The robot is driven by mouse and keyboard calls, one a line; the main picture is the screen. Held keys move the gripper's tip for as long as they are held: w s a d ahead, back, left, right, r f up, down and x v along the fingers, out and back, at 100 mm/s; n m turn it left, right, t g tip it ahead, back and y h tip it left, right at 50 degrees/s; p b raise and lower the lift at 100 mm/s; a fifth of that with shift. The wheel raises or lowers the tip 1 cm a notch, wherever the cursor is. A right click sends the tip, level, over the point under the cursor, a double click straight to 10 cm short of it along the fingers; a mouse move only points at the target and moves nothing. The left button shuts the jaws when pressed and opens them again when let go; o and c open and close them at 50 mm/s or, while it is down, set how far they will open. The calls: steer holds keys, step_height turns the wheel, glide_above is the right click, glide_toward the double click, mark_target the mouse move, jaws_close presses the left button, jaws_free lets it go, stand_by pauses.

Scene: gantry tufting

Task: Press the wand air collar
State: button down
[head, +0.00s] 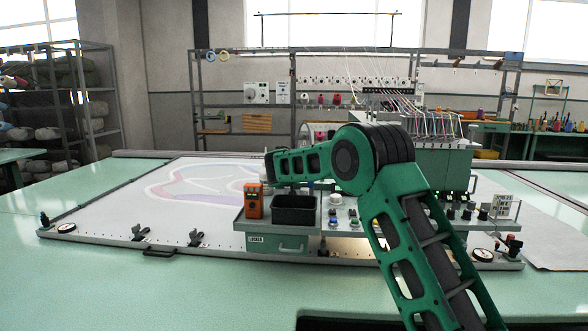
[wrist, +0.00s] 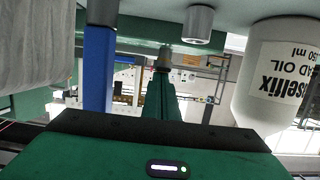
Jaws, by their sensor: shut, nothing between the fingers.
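I cannot pick out the wand air collar with certainty in either view. In the wrist view my gripper (wrist: 162,62) is shut and empty, its green fingers together and pointing away from the camera. A short grey cylinder (wrist: 198,24) hangs from the top of the picture, above and right of the fingertips and apart from them in the picture. A blue post (wrist: 98,75) stands to the left of the fingers. In the head view the forearm reaches left over the machine's front tray (head: 268,226), and the gripper end cannot be made out clearly.
A white oil bottle (wrist: 278,80) appears upside down close on the right in the wrist view. In the head view an orange device (head: 253,201), a black bin (head: 294,210) and small knobs (head: 335,212) crowd the tray. The green table (head: 90,275) is clear at front left.

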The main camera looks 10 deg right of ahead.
steer(key=shift+a+f, duration=0.1)
steer(key=shift+f, duration=0.9)
steer(key=shift+r, duration=0.1)
steer(key=shift+r, duration=0.35)
steer(key=r, duration=0.2)
steer(key=a+r, duration=0.1)
steer(key=r, duration=0.1)
steer(key=shift+s+r, duration=0.1)
steer(key=shift+s, duration=0.05)
steer(key=s+a+r, duration=0.5)
steer(key=a+r, duration=0.1)
steer(key=a, duration=0.3)
steer(key=shift+s+r, duration=0.25)
steer(key=shift+s, duration=0.05)
steer(key=shift+d, duration=0.1)
